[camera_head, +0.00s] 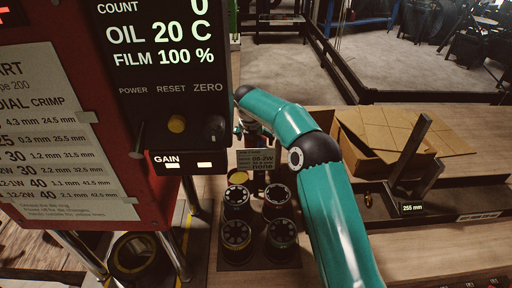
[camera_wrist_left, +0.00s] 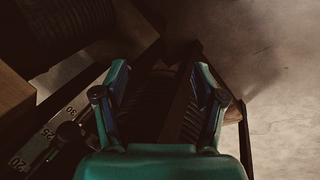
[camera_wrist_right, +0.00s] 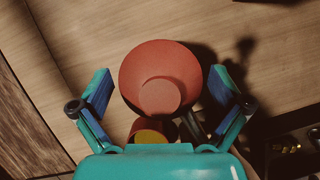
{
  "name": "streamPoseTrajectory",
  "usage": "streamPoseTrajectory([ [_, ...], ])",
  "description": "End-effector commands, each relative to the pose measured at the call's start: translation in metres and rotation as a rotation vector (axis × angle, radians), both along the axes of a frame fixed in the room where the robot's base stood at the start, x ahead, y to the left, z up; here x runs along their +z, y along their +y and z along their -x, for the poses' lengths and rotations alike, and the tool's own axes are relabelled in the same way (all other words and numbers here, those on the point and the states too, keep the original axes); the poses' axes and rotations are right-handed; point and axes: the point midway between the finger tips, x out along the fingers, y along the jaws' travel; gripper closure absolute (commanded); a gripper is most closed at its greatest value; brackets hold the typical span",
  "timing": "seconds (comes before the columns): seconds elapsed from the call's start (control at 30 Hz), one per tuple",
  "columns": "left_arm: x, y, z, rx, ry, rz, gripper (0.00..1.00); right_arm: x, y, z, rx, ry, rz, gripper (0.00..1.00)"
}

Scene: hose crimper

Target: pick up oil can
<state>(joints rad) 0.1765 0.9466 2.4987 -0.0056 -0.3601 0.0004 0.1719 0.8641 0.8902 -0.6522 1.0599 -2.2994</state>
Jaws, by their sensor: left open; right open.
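The red oil can (camera_wrist_right: 158,62) shows from above in the right wrist view, with a wide round body and a smaller, lighter round part in its middle. It stands on the wooden bench top. My right gripper (camera_wrist_right: 160,88) is open, with one blue-padded finger on each side of the can and visible gaps to both. In the head view my right arm reaches away over the bench, its gripper (camera_head: 247,124) partly hidden at the machine's edge, and I cannot make out the can. My left gripper (camera_wrist_left: 162,105) is open in the dark left wrist view and out of the head view.
A red crimper with a display panel (camera_head: 160,60) fills the left. Several dark dies (camera_head: 236,235) stand on a plate below my right arm. A cardboard box (camera_head: 385,140) and a measuring stop (camera_head: 408,165) are at right. A red piece with a yellow face (camera_wrist_right: 150,134) sits near the can.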

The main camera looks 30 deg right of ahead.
Motion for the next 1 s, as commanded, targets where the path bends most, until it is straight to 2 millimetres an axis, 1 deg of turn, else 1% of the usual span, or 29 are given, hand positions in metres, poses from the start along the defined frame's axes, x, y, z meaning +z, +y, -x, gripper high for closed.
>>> streamPoseTrajectory([
  [0.2,0.0,0.0,0.0,0.0,0.0,0.0,0.3,-0.0004,-0.0002,-0.0003,0.0,-0.001,0.001,0.0],
  [0.77,0.0,0.0,0.0,0.0,0.0,0.0,0.3,-0.0006,0.0003,-0.0002,0.001,0.002,0.0,0.93],
  [0.8,0.0003,0.0,0.0,0.0,0.0,0.0,0.3,0.0021,-0.0003,-0.001,0.0,-0.003,0.002,0.95],
  [1.0,0.0002,0.0,0.0,0.0,0.0,0.0,0.3,0.002,-0.0002,-0.001,0.0,-0.003,0.002,0.95],
])
